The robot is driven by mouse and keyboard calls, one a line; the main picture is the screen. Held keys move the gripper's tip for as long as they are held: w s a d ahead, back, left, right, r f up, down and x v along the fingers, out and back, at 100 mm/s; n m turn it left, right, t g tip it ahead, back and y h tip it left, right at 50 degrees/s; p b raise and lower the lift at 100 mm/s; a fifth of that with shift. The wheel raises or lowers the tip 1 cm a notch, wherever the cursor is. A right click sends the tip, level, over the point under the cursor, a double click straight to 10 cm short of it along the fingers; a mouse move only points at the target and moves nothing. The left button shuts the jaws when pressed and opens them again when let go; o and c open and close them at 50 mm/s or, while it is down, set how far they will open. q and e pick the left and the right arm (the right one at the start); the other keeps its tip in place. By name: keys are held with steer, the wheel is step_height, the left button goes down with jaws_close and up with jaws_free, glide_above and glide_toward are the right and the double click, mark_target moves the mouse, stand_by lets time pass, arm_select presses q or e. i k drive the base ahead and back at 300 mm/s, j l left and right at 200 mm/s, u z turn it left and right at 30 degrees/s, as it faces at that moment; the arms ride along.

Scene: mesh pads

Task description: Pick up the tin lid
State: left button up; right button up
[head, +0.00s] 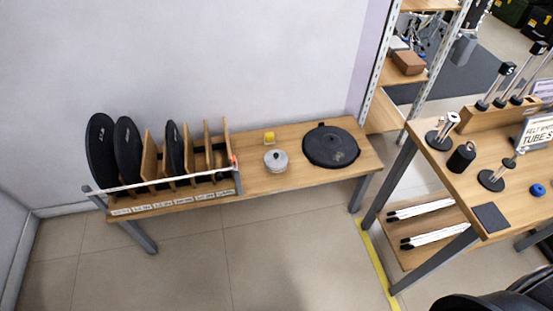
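A small round silver-grey tin with a lid (276,156) stands on the wooden bench (258,184), near its middle. The lid has a small dark knob on top. It appears to rest on the tin, though the seam is too small to make out. Neither of my grippers shows in the head view.
A wooden rack (148,158) with upright black discs fills the bench's left. A second table (440,155) with stands is at right. Floor in front is clear.

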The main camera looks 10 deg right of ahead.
mark_target(275, 159)
steer(key=i+l+z, duration=0.55)
steer(key=i, duration=0.25)
steer(key=j, duration=0.1)
